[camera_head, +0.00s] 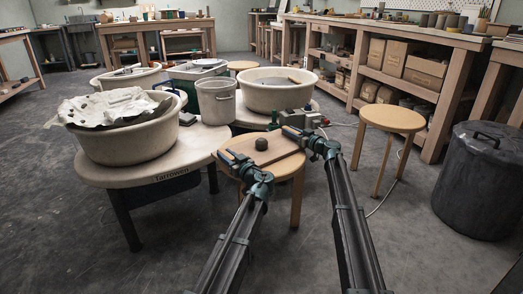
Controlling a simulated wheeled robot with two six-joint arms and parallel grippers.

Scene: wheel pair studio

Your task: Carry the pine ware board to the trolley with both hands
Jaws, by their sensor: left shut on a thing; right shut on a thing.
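The pine ware board (280,149) is a light brown wooden slab in the middle of the view, with a dark round lump (261,144) on it. My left gripper (230,157) is shut on the board's near left side. My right gripper (292,133) is shut on its right side. The board is at the top of a wooden stool (298,198); I cannot tell whether it rests on the stool or is just above it. My grippers and arms hide parts of the board. I cannot make out a trolley in this view.
A potter's wheel with a large basin (122,143) stands close on the left, a second basin (278,94) behind. A grey bucket (216,105) stands between them. A round stool (393,119) and dark bin (484,185) are to the right. Floor between is clear, apart from a cable.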

